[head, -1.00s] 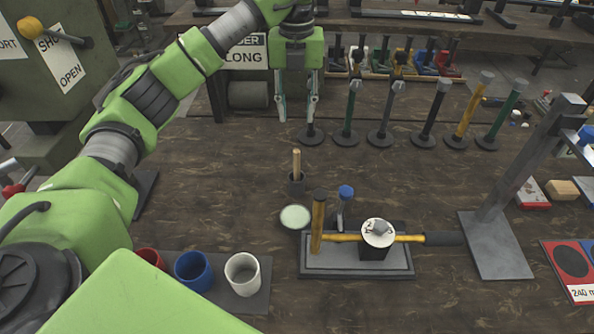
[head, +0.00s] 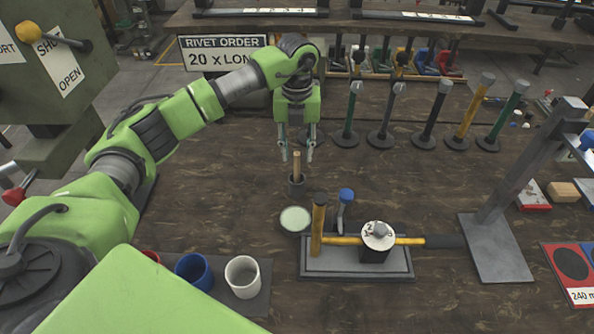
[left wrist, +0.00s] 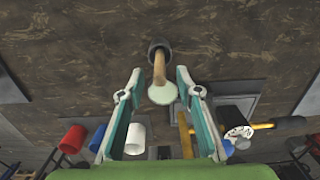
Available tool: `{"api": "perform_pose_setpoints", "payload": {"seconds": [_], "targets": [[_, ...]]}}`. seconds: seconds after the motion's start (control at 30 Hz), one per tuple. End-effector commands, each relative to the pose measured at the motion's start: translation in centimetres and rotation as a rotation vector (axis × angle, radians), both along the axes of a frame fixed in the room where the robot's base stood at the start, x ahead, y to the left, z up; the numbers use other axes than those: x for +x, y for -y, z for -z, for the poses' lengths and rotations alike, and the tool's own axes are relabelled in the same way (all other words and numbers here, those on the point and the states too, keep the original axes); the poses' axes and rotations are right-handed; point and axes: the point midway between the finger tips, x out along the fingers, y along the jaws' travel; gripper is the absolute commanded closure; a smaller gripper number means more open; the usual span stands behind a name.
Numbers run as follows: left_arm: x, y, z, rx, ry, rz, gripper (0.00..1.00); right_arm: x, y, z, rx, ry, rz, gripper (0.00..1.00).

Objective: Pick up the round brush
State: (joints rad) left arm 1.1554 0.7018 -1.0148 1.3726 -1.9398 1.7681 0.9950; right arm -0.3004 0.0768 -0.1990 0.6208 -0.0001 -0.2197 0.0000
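A plain wooden handle (head: 296,164), which I take to be the round brush's, stands upright in a small dark cup (head: 296,186) on the brown table. Its bristle end is hidden in the cup. My left gripper (head: 297,156) points down at the top of the handle, its two fingers apart and holding nothing. In the left wrist view the handle (left wrist: 159,66) rises from the cup (left wrist: 158,47) and lines up with the gap between the open fingers (left wrist: 159,76). I cannot tell whether the handle's top is between the fingertips. My right gripper is out of view.
A base plate (head: 357,263) with a hammer and a round-topped block is nearer me. Several upright tools stand behind right. Red, blue and white cups (head: 243,276) stand front left.

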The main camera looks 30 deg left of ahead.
Motion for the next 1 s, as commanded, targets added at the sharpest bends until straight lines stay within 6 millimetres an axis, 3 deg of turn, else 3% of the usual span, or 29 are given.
{"api": "perform_pose_setpoints", "payload": {"seconds": [0.03, 0.2, 0.47, 0.6, 1.0], "targets": [[-0.1, 0.0, 0.5, 0.0, -0.004, -0.001, 0.68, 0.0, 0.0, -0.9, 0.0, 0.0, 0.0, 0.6], [-0.1, 0.0, 2.6, 0.0, -0.001, -0.001, 0.68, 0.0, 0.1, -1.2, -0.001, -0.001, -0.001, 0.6], [0.0, 0.0, 2.9, 0.0, 0.001, 0.0, 0.68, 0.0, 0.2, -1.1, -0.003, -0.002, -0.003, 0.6], [0.0, 0.0, 2.9, 0.0, 0.0, 0.0, 1.0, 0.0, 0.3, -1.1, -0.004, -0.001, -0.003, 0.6], [0.1, 0.0, 2.4, 0.0, 0.002, -0.001, 1.0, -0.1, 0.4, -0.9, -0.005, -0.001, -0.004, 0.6]]}}
